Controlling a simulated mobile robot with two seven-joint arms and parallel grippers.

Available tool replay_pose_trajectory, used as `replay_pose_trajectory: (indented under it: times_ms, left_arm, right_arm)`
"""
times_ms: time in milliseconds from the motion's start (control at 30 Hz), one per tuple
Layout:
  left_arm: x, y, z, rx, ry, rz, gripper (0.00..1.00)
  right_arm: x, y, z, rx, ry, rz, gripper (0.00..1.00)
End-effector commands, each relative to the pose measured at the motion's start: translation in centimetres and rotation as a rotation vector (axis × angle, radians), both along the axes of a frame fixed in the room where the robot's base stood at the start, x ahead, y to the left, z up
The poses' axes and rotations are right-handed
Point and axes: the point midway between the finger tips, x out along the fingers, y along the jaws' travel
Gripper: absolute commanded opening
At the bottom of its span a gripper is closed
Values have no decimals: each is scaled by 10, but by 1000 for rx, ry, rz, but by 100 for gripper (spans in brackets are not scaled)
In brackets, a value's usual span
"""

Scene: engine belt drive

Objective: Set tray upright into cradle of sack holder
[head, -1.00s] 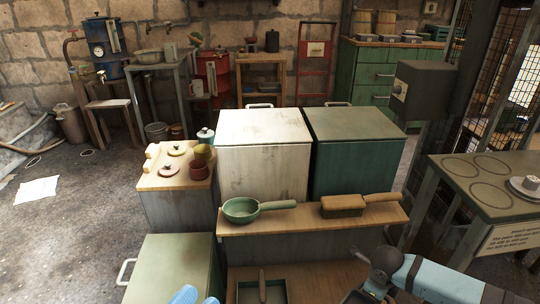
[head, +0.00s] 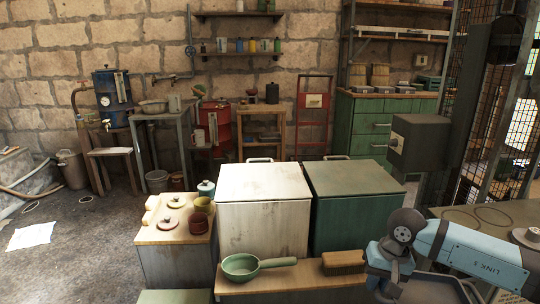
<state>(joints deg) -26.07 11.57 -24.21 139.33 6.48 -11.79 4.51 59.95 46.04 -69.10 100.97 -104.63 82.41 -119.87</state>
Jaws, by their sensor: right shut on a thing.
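My right gripper (head: 388,290) is at the bottom right, below my blue arm link. It is shut on a dark grey tray (head: 436,287) with a raised rim, whose lower part is cut off by the picture's bottom edge. The fingertips and the exact grip are hard to make out. The tray is right of the wooden shelf board and in front of the green chest. I cannot pick out the sack holder or its cradle with certainty; a red upright frame with a label (head: 315,104) stands against the back wall. My left gripper is not in view.
A dark box on a post (head: 412,143) rises at right. Open floor lies left.

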Motion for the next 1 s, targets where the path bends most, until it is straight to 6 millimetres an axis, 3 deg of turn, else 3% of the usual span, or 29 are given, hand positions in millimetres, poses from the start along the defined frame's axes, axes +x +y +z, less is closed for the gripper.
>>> replay_pose_trajectory:
  times_ms: [100,167,567,1000]
  left_arm:
    - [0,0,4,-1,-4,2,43]
    - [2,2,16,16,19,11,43]
    - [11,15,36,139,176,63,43]
    - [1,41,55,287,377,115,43]
  right_arm:
    - [-1,4,24,0,-2,188,0]
    - [-6,4,41,2,3,177,0]
    - [-34,9,130,6,10,187,0]
    - [-67,9,241,7,9,187,0]
